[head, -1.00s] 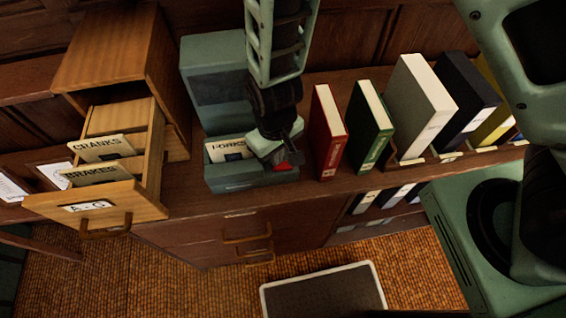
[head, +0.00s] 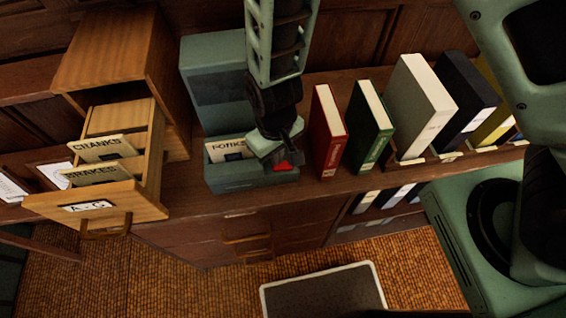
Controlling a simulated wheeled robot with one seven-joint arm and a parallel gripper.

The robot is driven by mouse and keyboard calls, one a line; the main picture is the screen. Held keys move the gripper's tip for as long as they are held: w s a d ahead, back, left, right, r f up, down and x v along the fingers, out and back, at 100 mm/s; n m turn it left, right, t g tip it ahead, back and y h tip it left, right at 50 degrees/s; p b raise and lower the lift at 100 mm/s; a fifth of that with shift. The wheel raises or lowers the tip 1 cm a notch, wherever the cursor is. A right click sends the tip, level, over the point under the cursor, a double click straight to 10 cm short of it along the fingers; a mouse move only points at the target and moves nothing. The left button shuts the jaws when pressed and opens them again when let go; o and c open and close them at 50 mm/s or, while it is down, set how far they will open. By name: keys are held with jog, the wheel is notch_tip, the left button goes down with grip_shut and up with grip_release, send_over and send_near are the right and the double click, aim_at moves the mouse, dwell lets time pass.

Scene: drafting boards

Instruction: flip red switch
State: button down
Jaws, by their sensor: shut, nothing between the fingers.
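My gripper (head: 277,153) reaches down from the top over the front right part of a green metal box. A small red patch (head: 285,162) shows right at its fingertips, over the box. I cannot tell whether this red is part of the fingers or a red switch. No other thing that looks like a red switch shows. The gripper is shut, and its fingertips are partly hidden by its own body. The green box (head: 213,120) has its lid raised at the back and holds a card (head: 226,149) marked FORKS.
Left of the box is a wooden cabinet (head: 110,50) with its A-G drawer (head: 92,205) pulled out, holding cards. To the right stand a red book (head: 326,130), a green book (head: 368,130) and several binders. A narrow strip of shelf top is clear in front.

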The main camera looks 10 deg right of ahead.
jog(key=shift+f+b, duration=0.75)
jog(key=shift+f, duration=0.25)
dwell(0.4)
jog(key=shift+r, duration=0.15)
notch_tip(320, 180, up, 7)
jog(key=p, duration=0.6)
jog(key=shift+a, duration=0.1)
dwell(0.6)
jog(key=s+d+r+n+b, duration=0.2)
jog(key=s+d+r+b, duration=0.5)
jog(key=s+b, duration=0.4)
jog(key=d+b, duration=0.1)
jog(key=b, duration=0.3)
jog(key=shift+s+d+r+y, duration=0.15)
jog(key=shift+y, duration=0.15)
